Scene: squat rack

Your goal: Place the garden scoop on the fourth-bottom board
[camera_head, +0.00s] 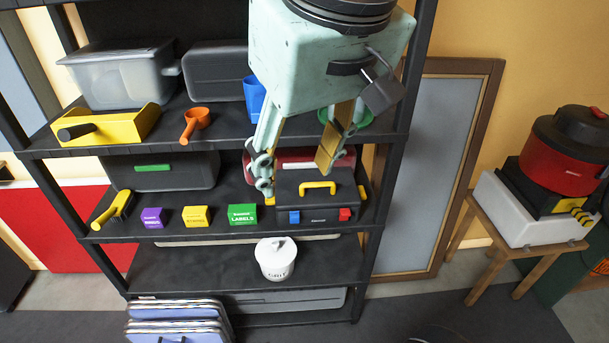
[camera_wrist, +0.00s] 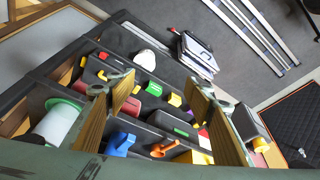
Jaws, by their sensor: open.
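An orange scoop (camera_head: 197,120), the thing in view most like a garden scoop, lies on the fourth board from the bottom (camera_head: 220,128), its handle toward the front edge. It also shows in the wrist view (camera_wrist: 163,148). A blue object (camera_head: 255,95) stands on the same board, partly hidden by my gripper; in the wrist view (camera_wrist: 118,142) it shows more fully, but I cannot tell what it is. My gripper (camera_head: 297,178) is open, pointing down in front of the rack, right of the orange scoop. Its spread fingers frame the wrist view (camera_wrist: 160,90), with nothing held between them.
A yellow box-like tool (camera_head: 115,126) is left of the scoop, with a clear bin (camera_head: 120,75) behind. A green-rimmed container (camera_wrist: 60,120) stands at the board's other end. The board below holds small boxes, a yellow brush (camera_head: 113,208) and a black toolbox (camera_head: 318,200). A white pot (camera_head: 275,260) stands lower.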

